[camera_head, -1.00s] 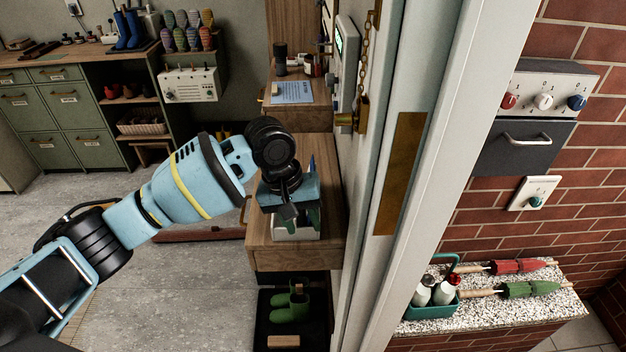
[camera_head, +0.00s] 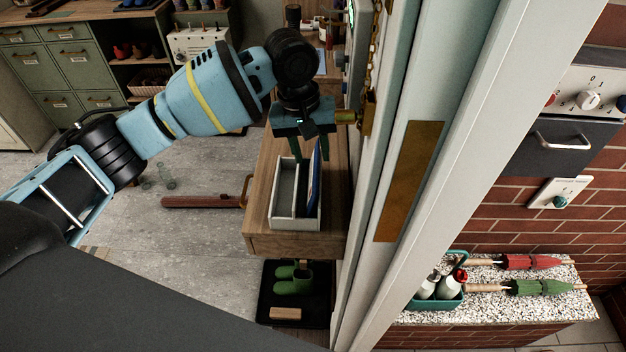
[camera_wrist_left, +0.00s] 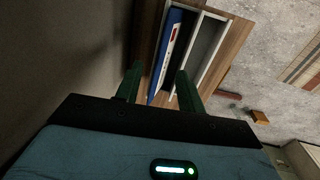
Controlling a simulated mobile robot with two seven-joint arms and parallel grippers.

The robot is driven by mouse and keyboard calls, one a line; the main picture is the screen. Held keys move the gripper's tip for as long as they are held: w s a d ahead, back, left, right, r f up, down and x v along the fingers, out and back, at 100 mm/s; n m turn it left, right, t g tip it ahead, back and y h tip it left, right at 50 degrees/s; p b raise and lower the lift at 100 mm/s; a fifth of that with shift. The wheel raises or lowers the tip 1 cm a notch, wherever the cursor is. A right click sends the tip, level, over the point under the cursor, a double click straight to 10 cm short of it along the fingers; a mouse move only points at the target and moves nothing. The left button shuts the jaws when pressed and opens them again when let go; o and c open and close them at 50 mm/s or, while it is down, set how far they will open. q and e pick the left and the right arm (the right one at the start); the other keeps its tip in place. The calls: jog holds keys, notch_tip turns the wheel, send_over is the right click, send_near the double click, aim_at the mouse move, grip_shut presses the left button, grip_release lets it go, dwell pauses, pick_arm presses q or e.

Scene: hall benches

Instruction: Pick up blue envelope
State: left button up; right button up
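The blue envelope (camera_head: 314,180) stands on edge in the right slot of a white divided tray (camera_head: 280,222) on a wooden bench top. In the left wrist view the envelope (camera_wrist_left: 167,55) shows a white face with a small red mark, and its near end lies between the fingers in the picture. My left gripper (camera_head: 311,150) is open above the far end of the tray, its green fingers pointing down; it also shows in the left wrist view (camera_wrist_left: 159,88). I cannot tell whether the fingers touch the envelope. My right gripper is not in view.
A pale door frame (camera_head: 440,150) with a brass plate rises close to the right of the bench. Green boots (camera_head: 293,280) stand on a dark tray below. A teal caddy (camera_head: 435,300) sits on a speckled ledge at right. Open floor lies left of the bench.

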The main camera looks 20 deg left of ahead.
aim_at(315, 172)
pick_arm(q)
jog(key=shift+w+d+f, duration=0.1)
jog(key=shift+d+f, duration=0.05)
jog(key=shift+f, duration=1.1)
jog(key=shift+w+d+f, duration=0.1)
jog(key=shift+f, duration=1.15)
jog(key=shift+c, duration=0.3)
grip_shut()
